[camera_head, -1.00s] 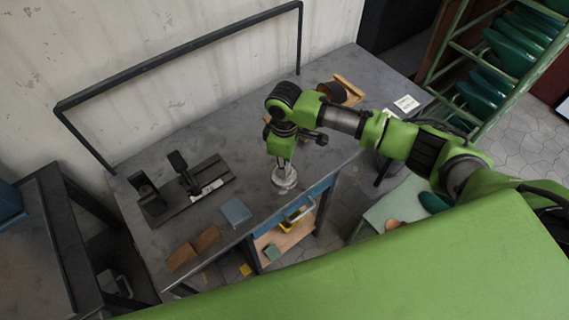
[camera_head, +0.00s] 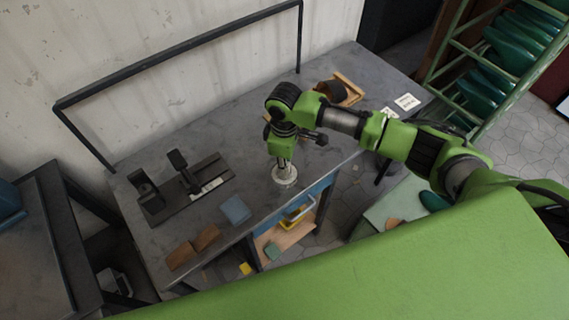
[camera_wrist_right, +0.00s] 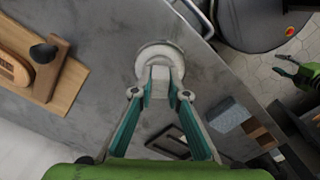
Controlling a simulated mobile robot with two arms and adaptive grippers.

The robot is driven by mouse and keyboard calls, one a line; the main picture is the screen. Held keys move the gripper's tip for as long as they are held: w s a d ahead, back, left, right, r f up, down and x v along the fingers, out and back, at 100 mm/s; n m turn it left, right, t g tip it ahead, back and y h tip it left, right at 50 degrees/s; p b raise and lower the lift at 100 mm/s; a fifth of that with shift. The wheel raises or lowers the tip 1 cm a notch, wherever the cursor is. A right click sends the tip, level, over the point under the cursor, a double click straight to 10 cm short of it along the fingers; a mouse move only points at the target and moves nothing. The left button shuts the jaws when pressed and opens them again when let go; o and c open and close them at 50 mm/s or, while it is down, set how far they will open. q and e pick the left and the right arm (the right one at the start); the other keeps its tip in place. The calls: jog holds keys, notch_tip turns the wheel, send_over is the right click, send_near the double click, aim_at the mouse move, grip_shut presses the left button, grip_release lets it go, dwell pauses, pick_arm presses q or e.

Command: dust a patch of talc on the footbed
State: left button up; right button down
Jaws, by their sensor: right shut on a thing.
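My right gripper (camera_head: 284,170) points down above the front part of the grey workbench. In the right wrist view its teal fingers (camera_wrist_right: 158,88) are shut on the narrow grip of a pale tool with a round, disc-like base (camera_wrist_right: 148,57). The round base also shows in the head view (camera_head: 286,180), at or just above the bench top; I cannot tell if it touches. A tan footbed (camera_wrist_right: 14,70) lies on a wooden board (camera_wrist_right: 72,85) at the left of the wrist view, apart from the tool. My left gripper (camera_wrist_right: 284,66) shows small at the right edge, fingers apart. No talc patch is discernible.
The grey bench (camera_head: 240,112) is clear around the right gripper. A black fixture (camera_head: 188,192), a blue block (camera_head: 236,210) and brown blocks (camera_head: 192,248) are to its left. White cards (camera_head: 407,101) lie on the right. A black rail (camera_head: 190,55) runs along the back.

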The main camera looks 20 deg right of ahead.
jog(key=shift+s+f+p, duration=0.1)
jog(key=shift+p, duration=0.3)
dwell(1.4)
notch_tip(320, 180, up, 7)
jog(key=p, duration=0.8)
dwell(0.8)
